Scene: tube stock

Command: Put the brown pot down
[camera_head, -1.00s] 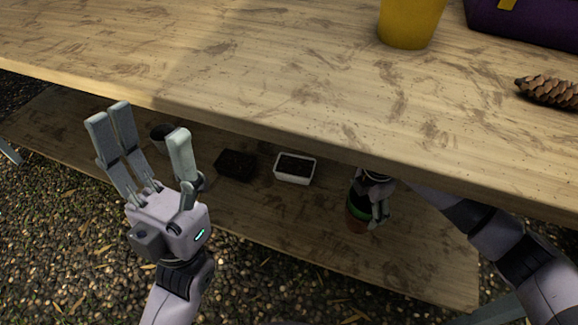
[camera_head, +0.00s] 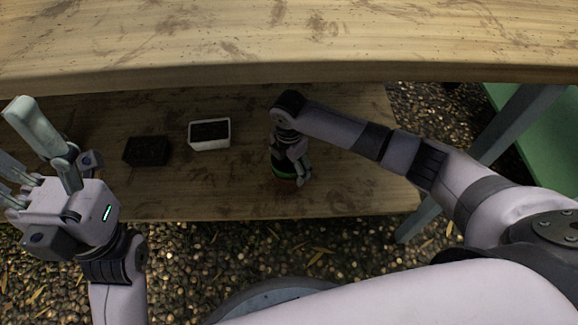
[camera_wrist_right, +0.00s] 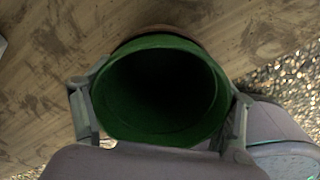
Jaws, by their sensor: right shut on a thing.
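The brown pot (camera_head: 284,181) shows in the head view near the front edge of the lower shelf, mostly hidden by my right gripper (camera_head: 292,166). It has a green upper part. In the right wrist view its green mouth (camera_wrist_right: 160,90) faces the camera, with a brown edge (camera_wrist_right: 160,32) behind. My right gripper (camera_wrist_right: 160,108) is shut on the pot, with a finger on either side. The pot looks upright; I cannot tell whether its base touches the shelf. My left gripper (camera_head: 22,145) is open and empty at the left edge, partly out of frame.
The lower shelf (camera_head: 350,195) holds a white tray (camera_head: 210,143) and a black tray (camera_head: 146,151), left of the pot. The upper tabletop (camera_head: 290,40) overhangs the shelf. A table leg (camera_head: 425,215) stands at right. Bare shelf lies between the white tray and the pot.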

